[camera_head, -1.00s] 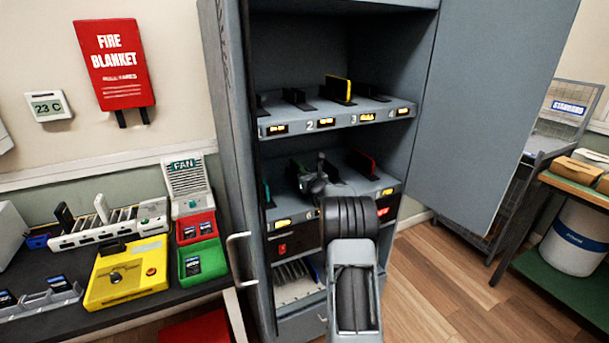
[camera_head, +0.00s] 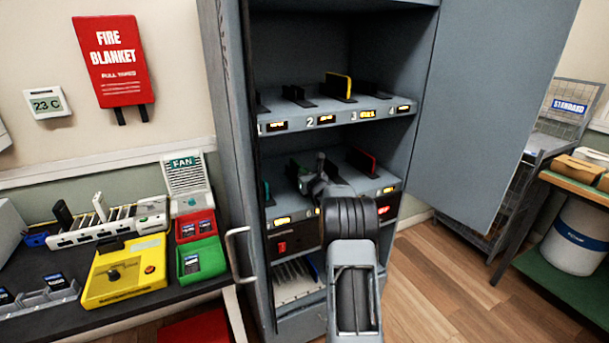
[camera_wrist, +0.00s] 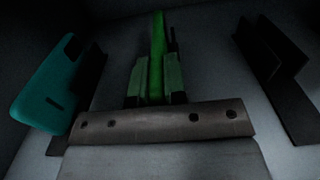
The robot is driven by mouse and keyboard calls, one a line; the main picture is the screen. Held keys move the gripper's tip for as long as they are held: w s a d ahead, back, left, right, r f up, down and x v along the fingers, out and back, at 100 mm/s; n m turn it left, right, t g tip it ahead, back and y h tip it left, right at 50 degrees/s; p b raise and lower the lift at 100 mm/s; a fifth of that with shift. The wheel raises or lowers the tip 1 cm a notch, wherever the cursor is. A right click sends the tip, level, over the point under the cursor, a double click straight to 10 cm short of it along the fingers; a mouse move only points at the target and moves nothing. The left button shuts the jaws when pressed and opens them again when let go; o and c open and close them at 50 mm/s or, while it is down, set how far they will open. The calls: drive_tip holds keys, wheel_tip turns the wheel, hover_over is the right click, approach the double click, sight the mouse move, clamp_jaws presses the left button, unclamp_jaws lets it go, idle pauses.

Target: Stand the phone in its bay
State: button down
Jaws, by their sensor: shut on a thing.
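A green phone (camera_wrist: 157,48) stands on edge between the jaws of my gripper (camera_wrist: 156,78) in the wrist view, and the gripper is shut on it. In the head view my gripper (camera_head: 306,181) reaches into the cabinet's lower bay shelf (camera_head: 338,199). The phone is mostly hidden there. In the wrist view a teal phone (camera_wrist: 43,98) leans in a dark holder on the left. A dark holder (camera_wrist: 281,75) on the right looks empty. Whether the green phone's lower edge touches its bay is hidden by the jaws.
A red phone (camera_head: 362,160) stands right of my gripper on the same shelf. The upper shelf (camera_head: 338,119) holds a yellow phone (camera_head: 340,86) and dark holders. The cabinet door (camera_head: 490,110) hangs open on the right. A cluttered bench (camera_head: 60,315) stands on the left.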

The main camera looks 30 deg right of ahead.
drive_tip(key=shift+f+b, duration=0.15)
drive_tip(key=shift+b, duration=0.35)
idle(0.4)
drive_tip(key=c, duration=1.1)
unclamp_jaws()
drive_tip(key=shift+f, duration=0.1)
drive_tip(key=s+a+b, duration=0.1)
drive_tip(key=s+a, duration=0.1)
drive_tip(key=s, duration=1.1)
drive_tip(key=shift+s+b, duration=0.35)
drive_tip(key=shift+b, duration=0.05)
